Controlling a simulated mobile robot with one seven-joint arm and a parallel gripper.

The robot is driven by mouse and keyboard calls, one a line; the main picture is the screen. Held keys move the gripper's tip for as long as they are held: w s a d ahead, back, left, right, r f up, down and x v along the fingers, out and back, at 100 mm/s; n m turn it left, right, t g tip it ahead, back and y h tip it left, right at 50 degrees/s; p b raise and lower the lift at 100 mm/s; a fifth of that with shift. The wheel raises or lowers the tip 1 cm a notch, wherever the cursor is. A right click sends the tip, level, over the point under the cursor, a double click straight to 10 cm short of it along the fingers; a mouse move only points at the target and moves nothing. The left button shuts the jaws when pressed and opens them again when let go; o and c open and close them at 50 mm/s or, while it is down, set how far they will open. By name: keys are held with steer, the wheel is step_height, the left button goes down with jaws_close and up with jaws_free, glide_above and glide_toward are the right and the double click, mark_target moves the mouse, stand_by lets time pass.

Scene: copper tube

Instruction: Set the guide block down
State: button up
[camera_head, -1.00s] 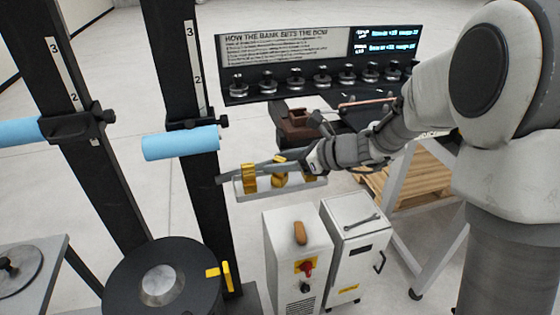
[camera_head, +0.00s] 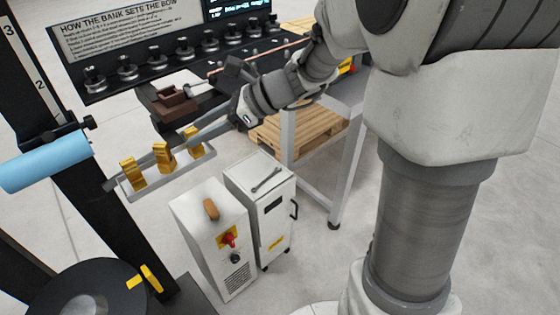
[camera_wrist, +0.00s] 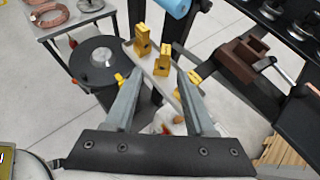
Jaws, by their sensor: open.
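Several yellow guide blocks stand in a row on a pale narrow tray (camera_head: 152,190): a near-left one (camera_head: 132,173), a middle one (camera_head: 165,158) and a right one (camera_head: 192,140). In the wrist view the left block (camera_wrist: 142,40) stands beyond my left finger. The middle block (camera_wrist: 162,66) shows in the gap between the fingertips, and the right block (camera_wrist: 195,77) is partly behind my right finger. My gripper (camera_wrist: 160,76) is open, its long grey fingers spread, with nothing clamped. I cannot tell which block was handled last.
A black post with a blue roller (camera_head: 45,163) stands left of the tray. A brown block fixture (camera_head: 172,103) and a knob panel (camera_head: 125,68) are behind it. White cabinets (camera_head: 212,240) stand below. A round black turntable (camera_wrist: 97,60) is at left in the wrist view.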

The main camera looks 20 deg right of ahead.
steer(key=s+d+r+n+g+h, duration=0.1)
steer(key=s+n+h, duration=0.1)
steer(key=s+n, duration=0.35)
steer(key=s+d+r+n+h, duration=0.1)
steer(key=s+d+n+h, duration=0.1)
steer(key=s+n, duration=0.3)
steer(key=s+d+n+t+h, duration=0.2)
steer(key=s+d+n+h, duration=0.5)
steer(key=s+d+n, duration=0.3)
steer(key=shift+d+r+t, duration=0.15)
steer(key=shift+d+t, duration=0.25)
steer(key=shift+d, duration=0.05)
